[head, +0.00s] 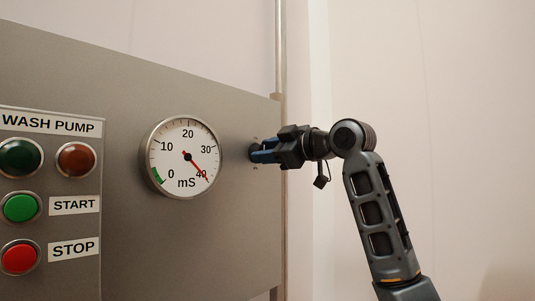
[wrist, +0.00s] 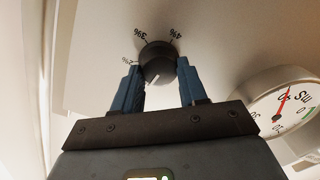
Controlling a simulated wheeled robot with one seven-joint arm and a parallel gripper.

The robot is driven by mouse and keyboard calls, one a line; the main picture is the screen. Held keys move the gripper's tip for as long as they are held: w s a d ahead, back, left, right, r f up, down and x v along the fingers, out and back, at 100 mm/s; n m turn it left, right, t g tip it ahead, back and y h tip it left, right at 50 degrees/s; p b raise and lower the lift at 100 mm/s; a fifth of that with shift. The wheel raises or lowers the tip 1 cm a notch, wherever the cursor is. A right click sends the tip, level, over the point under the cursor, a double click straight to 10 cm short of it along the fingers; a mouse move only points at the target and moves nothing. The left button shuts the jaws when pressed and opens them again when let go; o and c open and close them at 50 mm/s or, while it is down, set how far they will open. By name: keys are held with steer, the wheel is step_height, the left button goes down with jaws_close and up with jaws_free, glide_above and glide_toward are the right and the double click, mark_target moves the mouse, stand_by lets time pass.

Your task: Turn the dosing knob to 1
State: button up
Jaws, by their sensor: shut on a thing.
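The dosing knob (wrist: 157,55) is a round dark knob on the grey panel, with a white pointer line on its face. In the wrist view the line points down and slightly left. Upside-down labels reading 2%, 3% and 4% show around its left and upper sides; any 1 mark is not visible. My gripper (wrist: 159,68) has its two blue fingers on either side of the knob and is shut on it. In the head view my gripper (head: 263,151) reaches the panel from the right and mostly hides the knob.
A round mS gauge (head: 181,157) sits left of the knob, its red needle near 40. Further left is a wash pump panel (head: 50,190) with lamps, a green START button (head: 20,208) and a red STOP button (head: 18,258). A vertical pipe (head: 280,50) runs along the panel's right edge.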

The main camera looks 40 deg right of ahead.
steer(key=shift+n, duration=0.5)
steer(key=o, duration=1.1)
steer(key=shift+c, duration=0.2)
steer(key=s, duration=0.7)
steer(key=shift+s+d+b, duration=0.2)
steer(key=shift+s+b, duration=0.15)
steer(key=shift+s, duration=0.05)
steer(key=shift+r, duration=0.1)
